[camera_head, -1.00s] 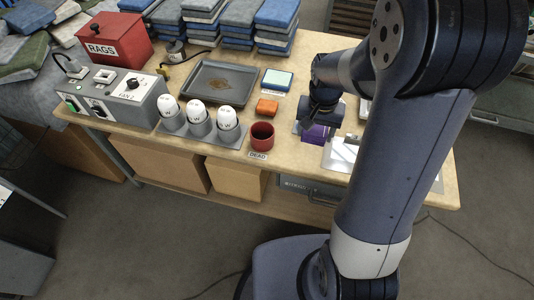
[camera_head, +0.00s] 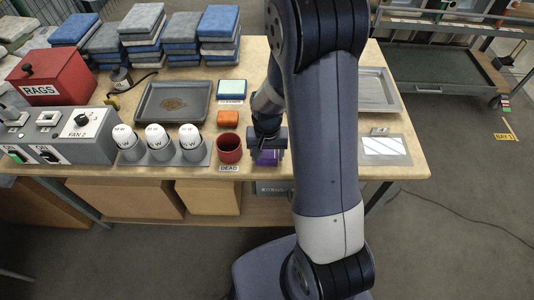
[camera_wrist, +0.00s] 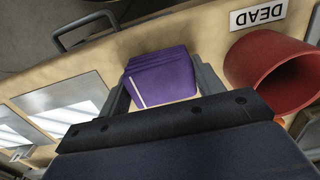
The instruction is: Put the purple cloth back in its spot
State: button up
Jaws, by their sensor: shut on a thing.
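The purple cloth (camera_wrist: 162,76) is a folded block with a pale stripe, held between the two fingers of my gripper (camera_wrist: 160,88) in the wrist view. In the head view the cloth (camera_head: 267,158) shows just under my gripper (camera_head: 268,150), right of the red cup (camera_head: 229,148) and near the table's front edge. My gripper is shut on it. Whether the cloth touches the table is hard to tell. The "DEAD" label (camera_head: 229,169) lies in front of the cup. No marked spot for the cloth is clearly visible.
Several white-topped bulbs (camera_head: 158,138) stand left. A bright panel (camera_head: 385,148) and a grey tray (camera_head: 377,90) lie right of my arm. A dark tray (camera_head: 173,102) sits behind the bulbs.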

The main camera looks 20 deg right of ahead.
aim_at(267, 152)
jog(key=shift+f, duration=0.2)
jog(key=o, duration=1)
jog(key=shift+o, duration=0.2)
notch_tip(267, 152, up, 12)
jog(key=p, duration=0.1)
jog(key=shift+r, duration=0.15)
jog(key=shift+f+b, duration=0.5)
jog(key=shift+f, duration=4.9)
